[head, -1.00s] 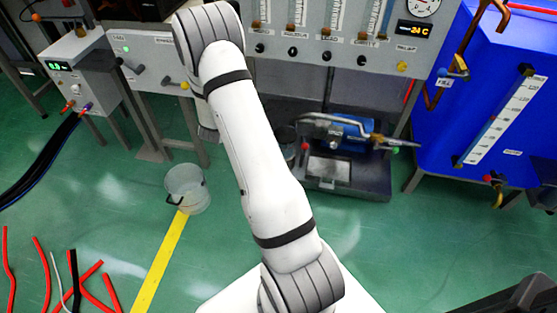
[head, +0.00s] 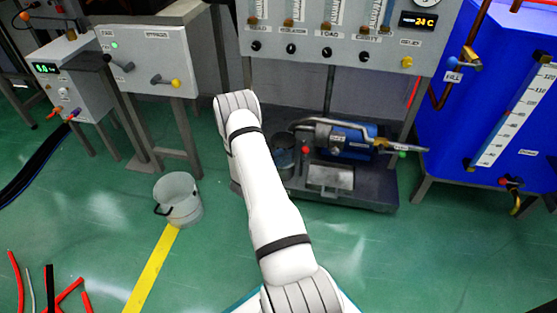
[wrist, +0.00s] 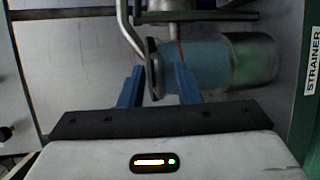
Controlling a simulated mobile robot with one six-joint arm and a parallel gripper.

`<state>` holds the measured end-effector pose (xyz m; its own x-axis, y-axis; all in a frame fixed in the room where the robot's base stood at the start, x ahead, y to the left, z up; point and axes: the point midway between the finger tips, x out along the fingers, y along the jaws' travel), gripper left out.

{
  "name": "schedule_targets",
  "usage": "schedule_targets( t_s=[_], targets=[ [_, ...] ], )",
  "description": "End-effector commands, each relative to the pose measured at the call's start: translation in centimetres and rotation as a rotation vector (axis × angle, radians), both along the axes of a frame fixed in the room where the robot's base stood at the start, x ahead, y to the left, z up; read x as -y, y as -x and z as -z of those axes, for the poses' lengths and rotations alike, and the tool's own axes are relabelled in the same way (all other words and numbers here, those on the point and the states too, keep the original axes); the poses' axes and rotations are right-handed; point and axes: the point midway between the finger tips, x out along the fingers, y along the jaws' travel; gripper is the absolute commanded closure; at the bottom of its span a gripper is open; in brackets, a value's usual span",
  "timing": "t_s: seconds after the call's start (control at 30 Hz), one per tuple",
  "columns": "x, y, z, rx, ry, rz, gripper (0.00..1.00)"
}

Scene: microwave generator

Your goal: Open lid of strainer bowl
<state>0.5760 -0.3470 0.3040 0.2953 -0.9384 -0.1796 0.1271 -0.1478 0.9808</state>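In the wrist view the strainer bowl (wrist: 205,62) lies sideways in the picture, a translucent bluish cylinder with a grey-green metal end at right. A dark, thin lid (wrist: 153,68) stands at its left end, apparently closed against it. My gripper (wrist: 160,72) has its two blue fingers apart, one on each side of the lid's edge. The right finger overlaps the bowl in the picture; contact cannot be told. In the head view a dark cylinder (head: 283,157) beside the pump looks like the bowl. My arm hides the gripper there.
A white STRAINER label (wrist: 313,62) is right of the bowl, and a grey pipe (wrist: 128,30) runs close to the lid. In the head view a blue pump (head: 347,138) is on a dark base. A clear bucket (head: 178,200) stands on open green floor.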

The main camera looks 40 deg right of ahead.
Motion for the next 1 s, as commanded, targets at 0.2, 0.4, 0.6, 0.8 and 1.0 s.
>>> schedule_targets(
  t_s=[0.2, 0.4, 0.6, 0.8, 1.0],
  targets=[
    [1.6, -0.5, 0.4, 0.001, 0.000, -0.001, 0.70],
    [1.7, -0.6, 0.3, 0.000, 0.000, -0.002, 0.70],
    [1.6, -0.6, 0.3, 0.000, 0.000, -0.002, 0.82],
    [1.6, -0.6, 0.4, 0.000, -0.002, -0.003, 0.98],
    [1.5, -0.6, 0.5, -0.002, -0.004, -0.003, 1.00]
  ],
)
